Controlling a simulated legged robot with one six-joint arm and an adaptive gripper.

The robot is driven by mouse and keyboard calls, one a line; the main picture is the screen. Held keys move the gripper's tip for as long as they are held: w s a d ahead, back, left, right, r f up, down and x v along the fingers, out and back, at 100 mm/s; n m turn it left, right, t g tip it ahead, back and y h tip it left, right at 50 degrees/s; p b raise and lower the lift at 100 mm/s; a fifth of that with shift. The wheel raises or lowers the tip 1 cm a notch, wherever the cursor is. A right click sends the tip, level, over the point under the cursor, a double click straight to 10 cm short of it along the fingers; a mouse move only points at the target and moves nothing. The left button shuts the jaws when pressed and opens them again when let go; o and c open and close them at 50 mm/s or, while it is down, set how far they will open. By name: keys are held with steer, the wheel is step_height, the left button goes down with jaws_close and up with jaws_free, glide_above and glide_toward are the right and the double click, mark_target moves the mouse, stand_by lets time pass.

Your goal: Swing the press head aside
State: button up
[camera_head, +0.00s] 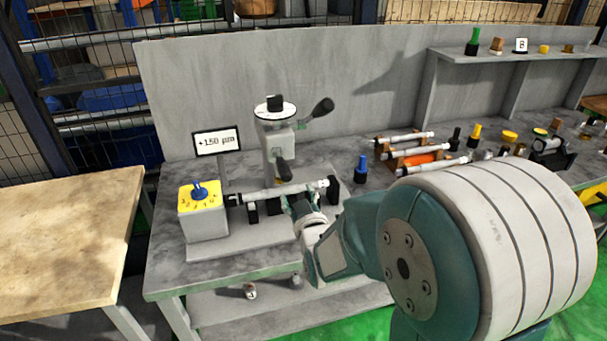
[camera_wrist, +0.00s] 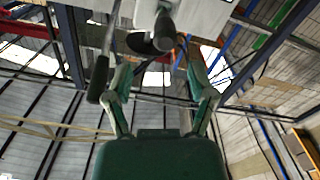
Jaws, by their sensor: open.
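The press head (camera_head: 277,145) is a grey block with a white dial and black knob on top. A dark-tipped lever (camera_head: 318,112) sticks out to its right, and a dark, rounded part (camera_head: 284,168) hangs at its front over the workpiece shaft (camera_head: 283,191). In the wrist view the pale underside of the head (camera_wrist: 200,14) shows at the top, with a dark rounded part (camera_wrist: 163,30) beyond the fingertips. My gripper (camera_head: 298,199) is low in front of the head, partly hidden by my wrist. Its fingers (camera_wrist: 155,65) are spread and empty in the wrist view.
A yellow-topped box with a blue knob (camera_head: 202,205) stands left of the shaft, below a "+150 µm" display (camera_head: 218,141). A blue-topped peg (camera_head: 361,169) and a rack of shafts (camera_head: 405,152) stand to the right. A wooden table (camera_head: 70,235) is at the left.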

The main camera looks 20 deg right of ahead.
mark_target(283, 169)
steer(key=w, duration=0.1)
steer(key=w+a, duration=0.1)
steer(key=w, duration=0.3)
steer(key=shift+w+a, duration=0.15)
steer(key=shift+a, duration=0.1)
steer(key=w, duration=0.2)
steer(key=w+d, duration=0.1)
steer(key=w, duration=0.2)
steer(key=shift+w+d, duration=0.1)
steer(key=shift+w, duration=0.15)
steer(key=shift+w+a, duration=0.1)
steer(key=shift+a, duration=0.25)
steer(key=c, duration=0.7)
steer(key=shift+d, duration=0.15)
jaws_close()
